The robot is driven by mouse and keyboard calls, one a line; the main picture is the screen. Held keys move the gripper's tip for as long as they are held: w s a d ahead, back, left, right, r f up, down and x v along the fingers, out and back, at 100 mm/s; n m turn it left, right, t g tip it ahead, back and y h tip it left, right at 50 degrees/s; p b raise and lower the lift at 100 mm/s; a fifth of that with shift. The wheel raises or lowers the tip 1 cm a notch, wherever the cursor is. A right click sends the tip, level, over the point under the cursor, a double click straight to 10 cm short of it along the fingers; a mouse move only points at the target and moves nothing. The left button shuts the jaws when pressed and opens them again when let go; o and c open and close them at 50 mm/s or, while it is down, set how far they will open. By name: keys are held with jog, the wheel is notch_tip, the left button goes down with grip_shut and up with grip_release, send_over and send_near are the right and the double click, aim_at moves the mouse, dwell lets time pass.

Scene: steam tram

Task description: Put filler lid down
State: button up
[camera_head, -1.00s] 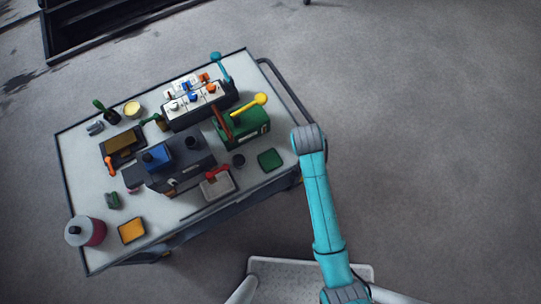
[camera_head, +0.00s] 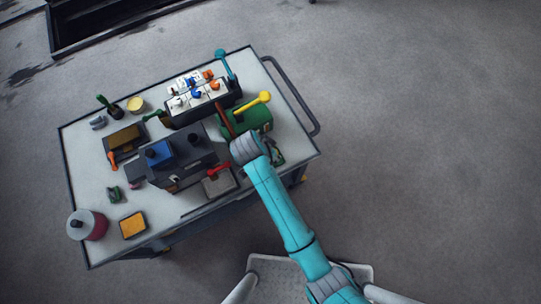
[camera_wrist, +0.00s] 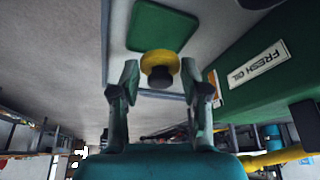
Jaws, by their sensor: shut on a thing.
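In the wrist view, my gripper (camera_wrist: 162,78) is shut on a round yellow piece with a dark knob, which I take as the filler lid (camera_wrist: 156,59). The lid overlaps the edge of a flat green pad (camera_wrist: 160,26). I cannot tell whether it touches the pad or hangs above it. In the head view, my arm's end hides the fingers and the lid. The green pad shows in part there (camera_head: 278,153), on the right side of the cart top (camera_head: 85,180).
A green box (camera_wrist: 255,66) labelled FRESH OIL stands close to the right finger; its yellow lever (camera_head: 252,104) shows in the head view. Left of my arm are a dark machine block (camera_head: 188,160) and a red-handled grey piece (camera_head: 218,181). A cart handle (camera_head: 300,100) is at right.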

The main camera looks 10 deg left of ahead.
jog(key=shift+f, duration=1.95)
jog(key=o, duration=1)
jog(key=v, duration=1.2)
